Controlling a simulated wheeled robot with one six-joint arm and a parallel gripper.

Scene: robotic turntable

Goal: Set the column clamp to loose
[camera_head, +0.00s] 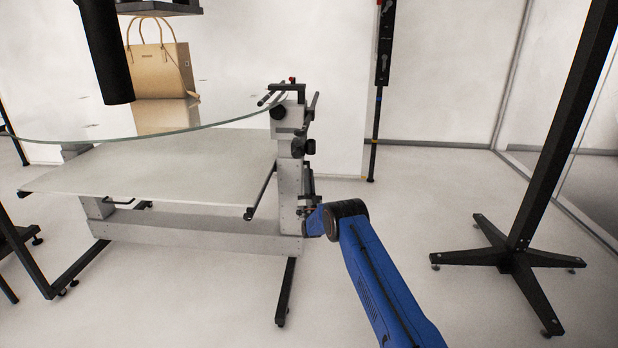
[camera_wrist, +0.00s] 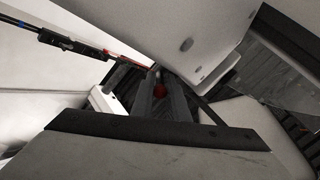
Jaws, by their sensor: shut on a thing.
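The grey turntable column (camera_head: 291,175) stands at the right end of the stand, with black knobs (camera_head: 304,147) on its right side. My gripper (camera_head: 310,207) is low against the column's right side, small and partly hidden by my blue arm. In the wrist view my gripper (camera_wrist: 160,80) has its two dark fingers close together on a small red ball knob (camera_wrist: 159,91). The knob seems to be the handle of the column clamp. Its lever and the clamp's setting are hidden or too small to tell.
A round glass top (camera_head: 60,125) with a tan handbag (camera_head: 160,70) is above a pale lower shelf (camera_head: 150,170). A black stand (camera_head: 512,258) with splayed feet stands on the right. The floor between it and the column is clear apart from my arm.

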